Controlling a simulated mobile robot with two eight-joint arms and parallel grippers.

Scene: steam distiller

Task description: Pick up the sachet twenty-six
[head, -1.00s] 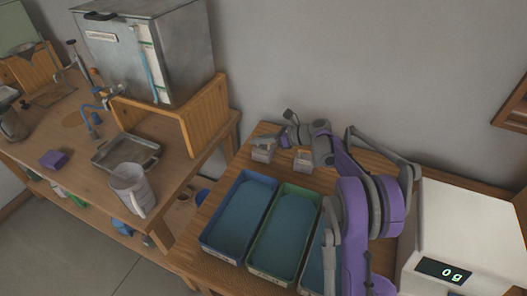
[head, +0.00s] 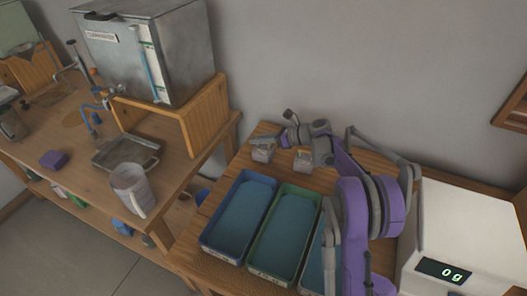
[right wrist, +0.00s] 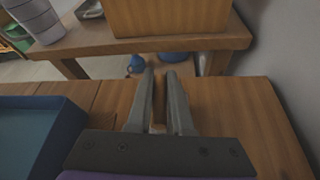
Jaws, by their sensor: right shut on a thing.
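In the head view my right gripper (head: 285,136) is at the back of the right table, low over its left rear part. In the right wrist view its two fingers (right wrist: 161,98) are nearly parallel with a narrow gap. A small tan sliver (right wrist: 158,128) shows between them; I take it to be the sachet, but the fingers hide most of it and no number is legible. Two small pale grey blocks, one left (head: 262,153) and one right (head: 303,161), stand just below the gripper. My left gripper is out of view.
A blue-rimmed tray (head: 207,240) and a green-rimmed tray (head: 253,262) lie in front of the blocks. A third tray is partly hidden by my arm. A white scale (head: 465,220) reading 0 g is at right. The left bench holds a metal distiller (head: 185,50) and a grey jug (head: 133,190).

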